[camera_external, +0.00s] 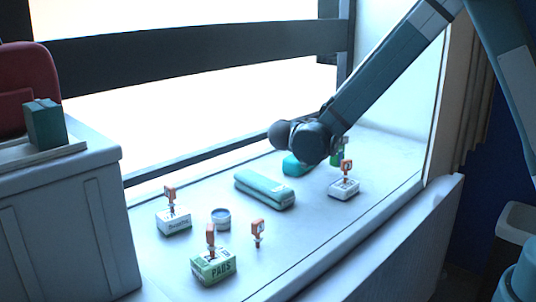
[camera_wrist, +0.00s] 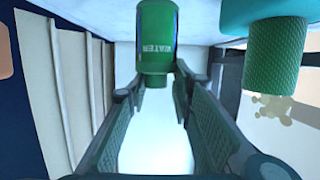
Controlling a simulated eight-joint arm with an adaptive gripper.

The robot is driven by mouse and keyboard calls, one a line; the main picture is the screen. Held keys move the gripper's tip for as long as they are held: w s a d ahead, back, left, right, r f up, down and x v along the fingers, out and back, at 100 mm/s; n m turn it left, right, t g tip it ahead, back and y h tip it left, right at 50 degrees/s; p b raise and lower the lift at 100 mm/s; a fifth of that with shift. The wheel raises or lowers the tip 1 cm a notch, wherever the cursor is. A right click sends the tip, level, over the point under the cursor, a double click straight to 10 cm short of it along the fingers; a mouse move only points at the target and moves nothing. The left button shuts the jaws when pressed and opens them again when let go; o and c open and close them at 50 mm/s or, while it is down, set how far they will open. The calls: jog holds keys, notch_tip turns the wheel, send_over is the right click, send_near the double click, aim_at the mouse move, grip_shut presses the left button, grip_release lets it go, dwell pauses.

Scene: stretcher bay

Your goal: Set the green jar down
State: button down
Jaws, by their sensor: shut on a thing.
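The green jar (camera_wrist: 157,38), with white lettering that reads WATER, is between the fingertips of my gripper (camera_wrist: 155,82) in the wrist view. My gripper is shut on it. In the outside view a small green piece (camera_external: 337,155), probably the jar, shows just right of my dark wrist, low over the far part of the white ledge (camera_external: 310,225). My wrist hides the fingers there. I cannot tell whether the jar touches the ledge.
A teal thing (camera_external: 297,165) lies beside my wrist; a ribbed green cylinder (camera_wrist: 275,60) shows in the wrist view. A teal case (camera_external: 264,189), a round tin (camera_external: 221,218) and boxes with orange tags, including a white one (camera_external: 343,189), stand on the ledge. Its front right is bare.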

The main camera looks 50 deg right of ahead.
jog(key=shift+f, duration=0.1)
jog(key=shift+f+b, duration=0.45)
jog(key=shift+f, duration=1.35)
jog(key=shift+f, duration=0.15)
jog(key=c, duration=2)
grip_release()
jog(key=shift+c, duration=0.2)
jog(key=shift+a+r, duration=0.15)
jog(key=shift+r, duration=0.05)
jog(key=p+v, duration=0.2)
jog(key=v, duration=0.9)
jog(key=shift+a, duration=0.35)
jog(key=shift+r, duration=0.1)
